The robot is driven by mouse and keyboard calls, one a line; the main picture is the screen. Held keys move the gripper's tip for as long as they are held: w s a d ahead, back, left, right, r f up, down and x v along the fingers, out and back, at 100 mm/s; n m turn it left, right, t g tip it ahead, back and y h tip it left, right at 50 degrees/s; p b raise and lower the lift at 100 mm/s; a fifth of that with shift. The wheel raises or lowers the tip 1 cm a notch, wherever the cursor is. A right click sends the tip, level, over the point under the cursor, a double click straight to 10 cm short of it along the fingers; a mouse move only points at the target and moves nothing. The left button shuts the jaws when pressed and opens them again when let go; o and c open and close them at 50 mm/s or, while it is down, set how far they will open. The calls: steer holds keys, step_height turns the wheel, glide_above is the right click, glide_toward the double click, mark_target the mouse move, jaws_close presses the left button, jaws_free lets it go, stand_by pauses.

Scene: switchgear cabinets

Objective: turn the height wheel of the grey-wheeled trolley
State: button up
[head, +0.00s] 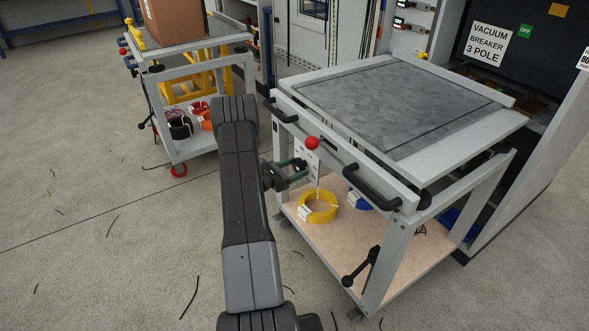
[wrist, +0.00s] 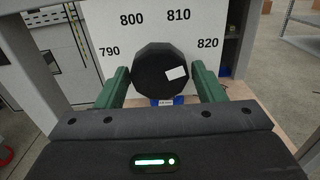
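The grey-wheeled trolley (head: 410,105) stands at the right in the head view, with a grey top and a small grey castor. Its height wheel (wrist: 158,68) is a dark, many-sided knob with a white mark on its face, seen in the wrist view in front of a white scale plate (wrist: 112,40) reading 790 to 820. My gripper (head: 296,169) is at the trolley's near side. Its green fingers stand left and right of the wheel in the wrist view (wrist: 160,82), with a narrow gap seeming to show at each side. In the head view the wheel is hard to make out.
A red ball knob (head: 312,143) and black handles (head: 371,187) sit close to my gripper. The lower shelf holds a yellow coil (head: 318,206). A second trolley with a red castor (head: 179,170) and a cardboard box (head: 174,20) stands behind left. Floor at left is mostly open.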

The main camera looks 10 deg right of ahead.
steer(key=c, duration=0.6)
steer(key=shift+n, duration=0.3)
steer(key=n, duration=0.8)
steer(key=shift+s, duration=0.1)
steer(key=n+p, duration=0.1)
steer(key=n, duration=0.4)
steer(key=shift+r+p, duration=0.15)
steer(key=shift+p, duration=0.15)
steer(key=n+p, duration=0.1)
steer(key=n, duration=0.4)
steer(key=shift+n, duration=0.3)
